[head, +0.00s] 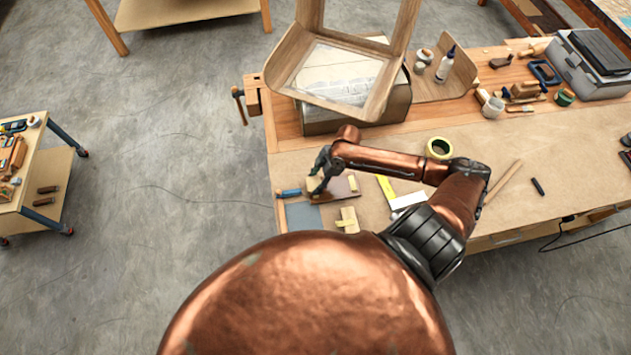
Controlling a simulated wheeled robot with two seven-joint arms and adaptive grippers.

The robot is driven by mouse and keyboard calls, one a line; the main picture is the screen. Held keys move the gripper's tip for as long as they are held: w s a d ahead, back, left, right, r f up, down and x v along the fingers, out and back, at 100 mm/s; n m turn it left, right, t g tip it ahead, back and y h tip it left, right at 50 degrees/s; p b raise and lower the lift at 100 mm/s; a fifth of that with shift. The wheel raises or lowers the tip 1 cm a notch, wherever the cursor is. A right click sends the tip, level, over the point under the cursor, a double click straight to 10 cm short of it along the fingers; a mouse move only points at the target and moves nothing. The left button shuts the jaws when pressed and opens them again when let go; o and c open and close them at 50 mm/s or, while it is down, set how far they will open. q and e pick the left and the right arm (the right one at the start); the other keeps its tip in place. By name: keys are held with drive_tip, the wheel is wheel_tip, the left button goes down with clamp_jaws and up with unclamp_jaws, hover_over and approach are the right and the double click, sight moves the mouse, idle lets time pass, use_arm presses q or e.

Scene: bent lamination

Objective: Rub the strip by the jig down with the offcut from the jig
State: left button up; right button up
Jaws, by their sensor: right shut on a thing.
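My right gripper (320,172) is at the near left part of the workbench, with its arm reaching in from the right. It is shut on a small tan wooden piece, which looks like the offcut (314,187); the fingers partly cover it. The piece is over or against a dark brown board (340,188) with a small yellow-tan piece on its right side; I cannot tell if they touch. A pale wooden block with a yellow bar (348,220) lies just nearer. I cannot tell for sure which piece is the jig or the strip. My left gripper is not in view.
A blue-handled tool (289,193) and grey-blue sheet (303,217) lie at the bench's left edge. A yellow-and-white square (402,200), tape roll (439,148) and wooden stick (503,182) lie to the right. A wooden frame (379,107) stands behind. The bench's right middle is mostly clear.

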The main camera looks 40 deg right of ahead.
drive_tip(key=shift+f, duration=0.35)
idle(0.7)
drive_tip(key=shift+w+d, duration=0.45)
drive_tip(key=shift+w, duration=0.2)
drive_tip(key=shift+s, duration=0.1)
drive_tip(key=shift+s+a+p, duration=0.45)
drive_tip(key=shift+s+p, duration=0.25)
drive_tip(key=shift+s, duration=0.05)
drive_tip(key=shift+w+d, duration=0.1)
drive_tip(key=shift+w, duration=0.05)
